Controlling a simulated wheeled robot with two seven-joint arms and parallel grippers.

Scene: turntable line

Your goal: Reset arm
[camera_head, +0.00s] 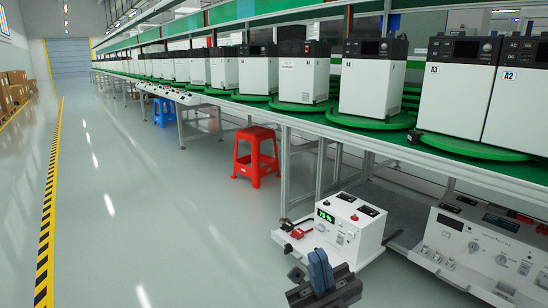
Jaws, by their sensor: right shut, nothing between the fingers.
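My right gripper (320,262) shows at the bottom of the head view, right of centre, with its blue-grey fingers pointing up. The fingers are together and nothing is between them. Behind it is a white control box (352,232) with a green lit display, dark switches and red parts. The gripper overlaps the box's lower front in the picture; I cannot tell the gap between them. My left gripper is not in view.
A long green-topped line (460,160) carries white machines (367,88) on green turntables (370,120). Another control box (480,245) is at right. Red (256,157) and blue (163,112) stools stand by the line. The grey floor (150,215) at left is clear.

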